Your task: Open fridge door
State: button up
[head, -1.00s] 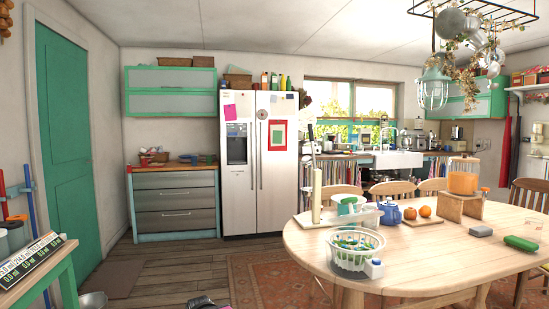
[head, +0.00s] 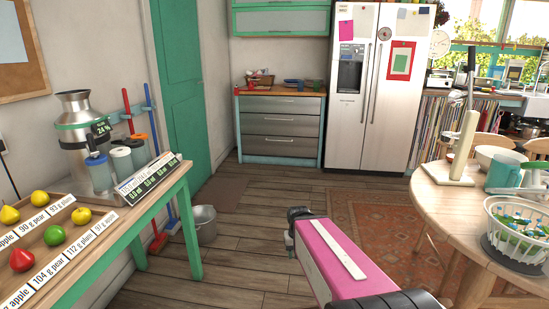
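The fridge (head: 392,135) is a tall silver two-door unit against the far wall. Both doors look shut. The narrow left door has a dark dispenser (head: 350,70); the right door carries a red-framed picture and papers. Two long vertical handles (head: 370,83) stand side by side near the middle seam. My arm, with a pink and white link, reaches in from the bottom right, well short of the fridge. I cannot make out my gripper's fingers.
A round wooden table (head: 433,197) with a basket stands at right. A green-legged side table (head: 170,195) with fruit and a juicer stands at left, a metal bucket (head: 204,224) beside it. Floor and a red rug (head: 355,215) lie open between them, towards the fridge.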

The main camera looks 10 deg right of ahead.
aim_at(400, 61)
jog(key=i+z, duration=0.25)
jog(key=i, duration=0.65)
jog(key=i+j+z, duration=0.15)
jog(key=i+z, duration=0.15)
jog(key=i, duration=0.55)
jog(key=i+z, duration=0.2)
jog(key=i, duration=0.4)
jog(key=i+z, duration=0.15)
jog(key=i, duration=0.45)
jog(key=i+j+z, duration=0.2)
jog(key=i, duration=0.35)
jog(key=i+l+z, duration=0.1)
jog(key=i+z, duration=0.25)
jog(key=i, duration=0.15)
jog(key=i+z, duration=0.35)
jog(key=i, duration=0.15)
jog(key=i+j+z, duration=0.15)
jog(key=i+z, duration=0.25)
jog(key=i, duration=0.1)
